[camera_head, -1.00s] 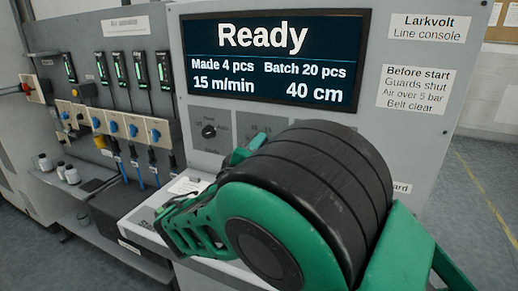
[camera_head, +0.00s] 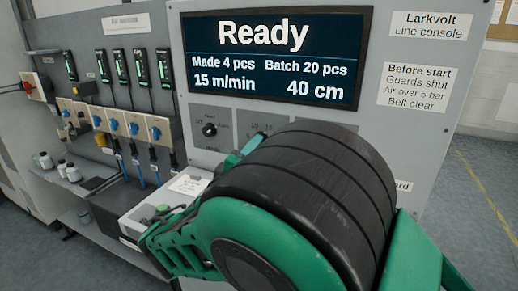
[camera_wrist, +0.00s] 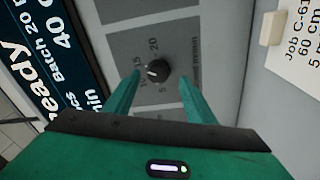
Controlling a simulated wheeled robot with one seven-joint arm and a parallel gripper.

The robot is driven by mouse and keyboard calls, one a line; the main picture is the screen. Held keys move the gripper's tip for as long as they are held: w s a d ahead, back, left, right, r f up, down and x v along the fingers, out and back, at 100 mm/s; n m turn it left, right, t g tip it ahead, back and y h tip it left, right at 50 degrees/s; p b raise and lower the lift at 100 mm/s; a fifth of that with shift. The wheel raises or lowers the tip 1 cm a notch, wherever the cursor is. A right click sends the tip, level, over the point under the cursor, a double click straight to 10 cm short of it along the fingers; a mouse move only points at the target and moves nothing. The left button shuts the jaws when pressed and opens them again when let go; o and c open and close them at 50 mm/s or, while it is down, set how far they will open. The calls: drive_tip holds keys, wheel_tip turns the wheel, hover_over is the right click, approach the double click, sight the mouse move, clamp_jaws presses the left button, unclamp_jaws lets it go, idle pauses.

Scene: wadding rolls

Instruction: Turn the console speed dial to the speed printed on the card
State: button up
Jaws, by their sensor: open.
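The speed dial (camera_wrist: 157,71) is a black round knob on a dark grey plate with printed numbers, among them 5, 15 and 20. Its white mark points to the left in the wrist view, towards the 10 to 15 side. My gripper (camera_wrist: 159,77) is open, its two green fingers pointing at the dial, one on each side of it in the picture; I cannot tell how deep they reach. The card (camera_wrist: 296,50), partly cut off, reads "Job C-61", "60 cm" and a line starting with 5. The screen (camera_head: 275,55) shows 15 m/min. My arm hides the dial in the head view.
Another black knob (camera_head: 209,130) sits on the console panel left of my arm. A ledge (camera_head: 147,215) with a white card (camera_head: 190,184) juts out below. Several valves and blue handles (camera_head: 134,128) line the left rack. Open floor lies to the right.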

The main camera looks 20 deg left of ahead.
drive_tip(key=s, duration=0.6)
drive_tip(key=shift+s+f, duration=0.2)
drive_tip(key=shift+f, duration=0.1)
